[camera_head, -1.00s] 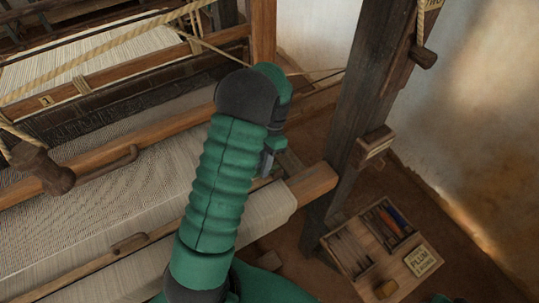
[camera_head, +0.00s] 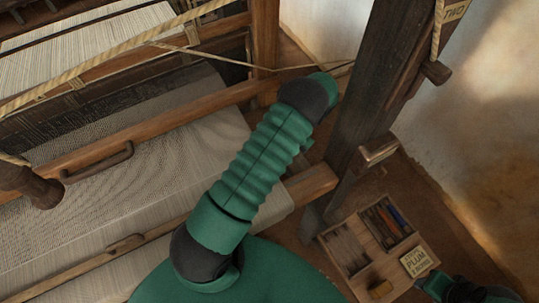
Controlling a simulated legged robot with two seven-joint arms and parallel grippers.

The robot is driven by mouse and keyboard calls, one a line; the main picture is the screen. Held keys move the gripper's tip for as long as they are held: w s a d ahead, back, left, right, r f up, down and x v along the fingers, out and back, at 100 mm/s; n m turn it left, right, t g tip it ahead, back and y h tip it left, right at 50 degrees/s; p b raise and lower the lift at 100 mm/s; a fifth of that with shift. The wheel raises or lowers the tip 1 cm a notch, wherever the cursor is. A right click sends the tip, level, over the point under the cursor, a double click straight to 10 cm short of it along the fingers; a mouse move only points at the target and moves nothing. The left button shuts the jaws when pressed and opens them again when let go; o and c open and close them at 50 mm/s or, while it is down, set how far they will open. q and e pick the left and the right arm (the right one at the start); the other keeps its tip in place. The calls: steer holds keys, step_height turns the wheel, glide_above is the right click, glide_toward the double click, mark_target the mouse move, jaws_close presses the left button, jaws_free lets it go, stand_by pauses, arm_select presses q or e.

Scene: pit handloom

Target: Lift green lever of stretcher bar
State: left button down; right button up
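The loom's woven cloth (camera_head: 150,205) fills the left half of the head view, with wooden bars across it. The lower bar (camera_head: 60,270) lies over the cloth and has a small wooden piece (camera_head: 125,243) on it; I cannot tell whether it is the stretcher bar. I make out no green lever. A green ribbed arm of mine runs from the bottom middle up to a dark joint, covering part of the cloth and bars. Its gripper fingers are hidden. A green and black part of my other arm shows at the bottom right, with no fingers visible.
A dark upright post (camera_head: 355,110) stands right of the cloth, with a wooden block (camera_head: 378,150) on its side. A compartmented tool tray (camera_head: 350,255) with a "PLUM" label (camera_head: 416,261) lies below. A rope (camera_head: 130,60) crosses the upper left. A pale wall is at the right.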

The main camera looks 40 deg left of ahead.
arm_select(q)
steer(key=shift+w+d+r, duration=0.1)
steer(key=shift+d+r, duration=0.1)
steer(key=shift+d, duration=0.05)
steer(key=shift+w+a+f, duration=0.1)
steer(key=shift+a, duration=0.45)
steer(key=c, duration=1.6)
jaws_free()
steer(key=shift+a, duration=0.1)
steer(key=shift+o, duration=1.4)
steer(key=shift+d, duration=0.5)
arm_select(e)
steer(key=shift+d, duration=0.25)
